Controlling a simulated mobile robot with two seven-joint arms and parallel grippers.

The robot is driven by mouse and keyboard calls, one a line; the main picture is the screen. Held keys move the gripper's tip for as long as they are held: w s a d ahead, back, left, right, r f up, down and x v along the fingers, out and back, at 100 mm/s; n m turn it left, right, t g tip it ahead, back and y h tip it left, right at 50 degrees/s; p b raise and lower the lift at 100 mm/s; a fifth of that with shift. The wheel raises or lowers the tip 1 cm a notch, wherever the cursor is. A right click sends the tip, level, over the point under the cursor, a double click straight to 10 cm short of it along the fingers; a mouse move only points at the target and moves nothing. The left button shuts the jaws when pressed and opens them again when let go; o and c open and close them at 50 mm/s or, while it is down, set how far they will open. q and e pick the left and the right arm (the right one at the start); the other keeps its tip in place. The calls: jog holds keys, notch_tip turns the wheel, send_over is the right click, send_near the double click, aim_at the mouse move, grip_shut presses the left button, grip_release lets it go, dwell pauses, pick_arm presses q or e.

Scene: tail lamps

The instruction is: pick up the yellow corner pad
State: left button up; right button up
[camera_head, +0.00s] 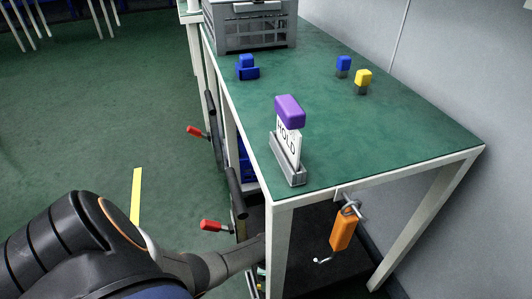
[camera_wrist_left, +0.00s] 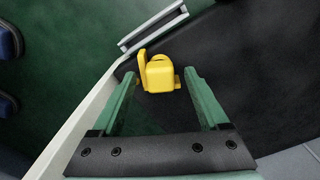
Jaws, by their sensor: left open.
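The yellow corner pad (camera_wrist_left: 160,77) is in the left wrist view, a chunky block with a raised flap on its left side. It appears to rest on a dark surface. My left gripper (camera_wrist_left: 162,80) is open, with its two green fingers pointing at the pad. The pad shows between and just past the fingertips; I cannot tell whether either finger touches it. In the head view my left arm reaches in from the left to below the tabletop, and the gripper is mostly hidden behind the table leg. My right gripper is not in view.
An orange-handled clamp (camera_head: 343,229) hangs at the front edge. Red-handled clamps (camera_head: 214,225) line the left side.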

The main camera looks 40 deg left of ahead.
pick_arm(q)
jog(key=shift+f, duration=0.45)
grip_shut()
dwell(0.4)
